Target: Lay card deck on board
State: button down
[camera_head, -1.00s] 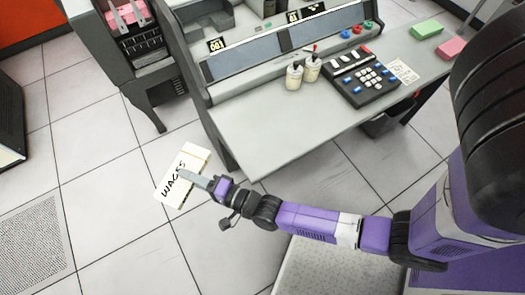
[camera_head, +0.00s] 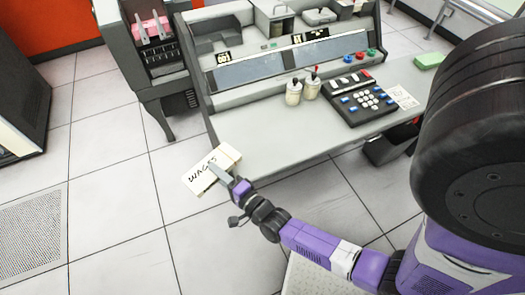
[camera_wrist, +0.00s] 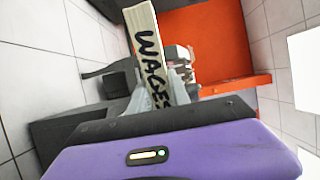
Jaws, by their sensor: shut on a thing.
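A cream card deck (camera_head: 203,173) with "WAGES" in black handwriting is held out at the end of my arm, to the left of the desk's near left corner. My gripper (camera_head: 222,175) is shut on the deck. In the wrist view the deck (camera_wrist: 148,45) stands between the fingers of my gripper (camera_wrist: 158,88), its lettered face toward the camera and its lower end hidden by the wrist. In the head view the deck overlaps the desk's left corner; I cannot tell its height against the desk. I cannot make out a thing that is clearly the board.
The grey desk (camera_head: 265,140) has a bare left front area. On it stand two white pots (camera_head: 293,93), a dark keypad (camera_head: 360,96), a paper sheet (camera_head: 402,97) and a green block (camera_head: 429,61). A grey machine with pink cards (camera_head: 153,29) stands at the back left.

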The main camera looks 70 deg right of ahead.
aim_at(263, 166)
jog(key=s+d+m+g+h, duration=0.1)
jog(key=s+d+h, duration=0.1)
jog(key=s+d, duration=0.1)
jog(key=s+d+m+g+h, duration=0.2)
jog(key=s+d, duration=0.2)
jog(key=d, duration=0.1)
jog(key=s+d+f+m+g+h, duration=0.1)
jog(key=s+d+h, duration=0.1)
jog(key=s+d, duration=0.2)
jog(key=shift+d+m+g, duration=0.25)
jog(key=shift+m+g, duration=0.05)
jog(key=shift+m, duration=0.1)
jog(key=shift+f+b, duration=2.25)
jog(key=shift+f, duration=0.65)
jog(key=c, duration=1.2)
grip_release()
jog(key=shift+o, duration=0.3)
jog(key=shift+s+f, duration=0.1)
jog(key=shift+f, duration=0.1)
jog(key=b+v, duration=0.1)
jog(key=v, duration=0.6)
jog(key=shift+s+a+r, duration=0.2)
jog(key=shift+a, duration=0.1)
